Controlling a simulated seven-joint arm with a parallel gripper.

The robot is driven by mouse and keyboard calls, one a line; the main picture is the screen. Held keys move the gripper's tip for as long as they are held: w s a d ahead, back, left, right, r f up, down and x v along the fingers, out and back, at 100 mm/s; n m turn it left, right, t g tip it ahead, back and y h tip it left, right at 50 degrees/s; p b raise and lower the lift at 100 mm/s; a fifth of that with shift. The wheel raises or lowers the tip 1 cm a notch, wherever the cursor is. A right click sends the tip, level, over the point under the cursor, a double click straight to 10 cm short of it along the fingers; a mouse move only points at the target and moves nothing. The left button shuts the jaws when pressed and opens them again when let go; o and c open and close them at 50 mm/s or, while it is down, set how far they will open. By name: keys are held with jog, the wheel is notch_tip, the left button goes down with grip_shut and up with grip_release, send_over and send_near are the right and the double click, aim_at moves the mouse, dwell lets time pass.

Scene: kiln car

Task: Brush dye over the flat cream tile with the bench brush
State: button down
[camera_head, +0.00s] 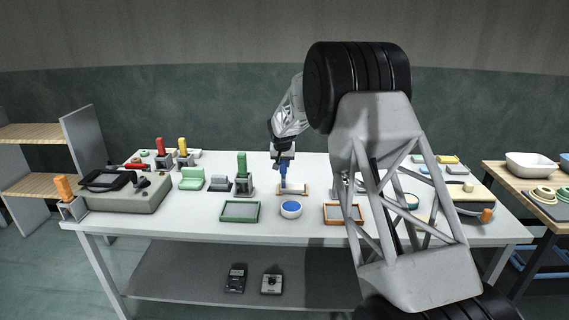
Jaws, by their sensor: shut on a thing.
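My gripper (284,162) is above the middle of the white table, pointing down. It is shut on a blue-handled tool (283,173), which looks like the bench brush and stands upright. Below the handle is a wide tan piece (297,190); I cannot tell if it is part of the tool or a separate rest. A round white dish with blue dye (291,209) sits just in front of it. I cannot pick out the flat cream tile with certainty; a small cream piece (468,187) lies at the right, and my arm hides part of that side.
A green-framed tray (240,211) and an orange-framed tray (333,213) flank the dye dish. A green-handled tool (242,165) stands in a holder at left. A grey box (125,196) fills the left end. Small coloured blocks lie at right, beyond my arm.

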jog(key=shift+d, duration=0.15)
jog(key=shift+w+d, duration=0.1)
jog(key=shift+d, duration=0.4)
dwell(0.5)
jog(key=shift+w+d, duration=0.1)
jog(key=shift+d, duration=0.4)
jog(key=shift+d, duration=0.55)
jog(key=shift+w+d, duration=0.1)
jog(key=shift+d, duration=0.55)
dwell(0.3)
